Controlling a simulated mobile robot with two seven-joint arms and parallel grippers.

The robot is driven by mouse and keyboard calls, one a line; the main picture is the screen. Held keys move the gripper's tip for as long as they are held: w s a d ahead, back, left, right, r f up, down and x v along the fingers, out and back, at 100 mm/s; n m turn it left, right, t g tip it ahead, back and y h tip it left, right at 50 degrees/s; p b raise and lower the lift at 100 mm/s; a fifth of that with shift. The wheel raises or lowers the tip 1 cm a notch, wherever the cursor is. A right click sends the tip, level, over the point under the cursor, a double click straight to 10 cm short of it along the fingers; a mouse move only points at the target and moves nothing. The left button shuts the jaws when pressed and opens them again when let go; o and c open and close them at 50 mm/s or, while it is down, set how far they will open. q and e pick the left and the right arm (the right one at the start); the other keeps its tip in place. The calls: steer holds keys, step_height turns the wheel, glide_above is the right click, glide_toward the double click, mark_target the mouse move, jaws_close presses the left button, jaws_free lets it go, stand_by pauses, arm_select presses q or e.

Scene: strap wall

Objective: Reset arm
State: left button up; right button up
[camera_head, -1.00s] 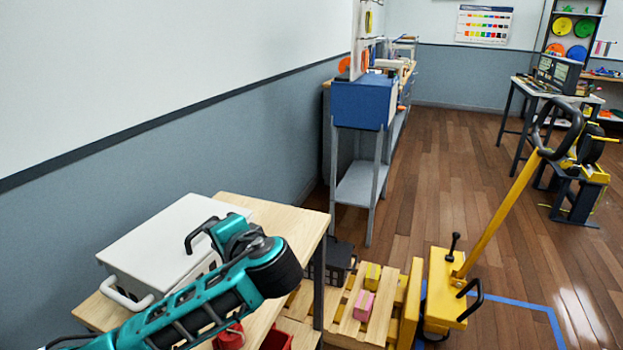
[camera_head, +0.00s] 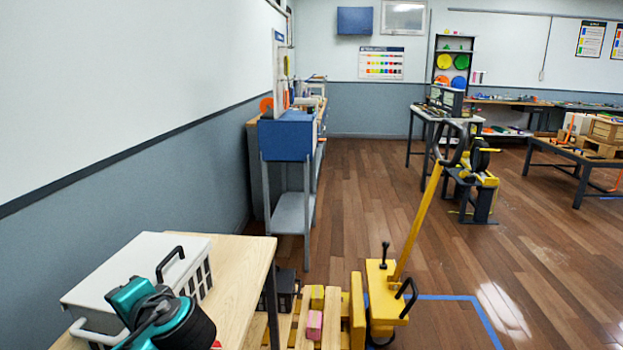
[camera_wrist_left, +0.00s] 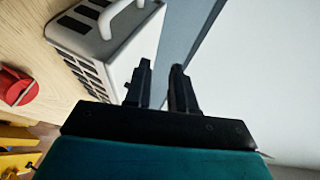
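My left gripper (camera_wrist_left: 161,75) shows in the left wrist view with two dark fingers apart and nothing between them. Its fingertips point toward the wall, and the white crate (camera_wrist_left: 112,48) with dark slots and a light handle is beside them. In the head view this white crate (camera_head: 120,262) sits on a wooden table (camera_head: 240,290) at the lower left. My teal left arm covers part of the crate and the table there; the gripper itself is hidden in that view. My right gripper is in neither view.
A yellow pallet truck (camera_head: 385,290) stands beside a wooden pallet with a pink block (camera_head: 314,325). A blue-topped stand (camera_head: 288,138) is against the left wall. Wooden floor (camera_head: 350,200) is open in the middle. A red object (camera_wrist_left: 15,87) lies on the tabletop.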

arm_select(q)
steer(key=s+d+f+m+h, duration=0.1)
steer(key=s+d+f+h, duration=0.1)
steer(key=d+f+h, duration=0.5)
steer(key=s+d+f+m+h, duration=0.2)
steer(key=s+d+f, duration=0.1)
steer(key=f, duration=0.9)
steer(key=s+d+f+n+t+h, duration=0.2)
steer(key=s+f+n+h, duration=0.3)
steer(key=s, duration=0.7)
steer(key=shift+s+f+t, duration=0.3)
steer(key=shift+f+t, duration=0.2)
steer(key=shift+f, duration=0.45)
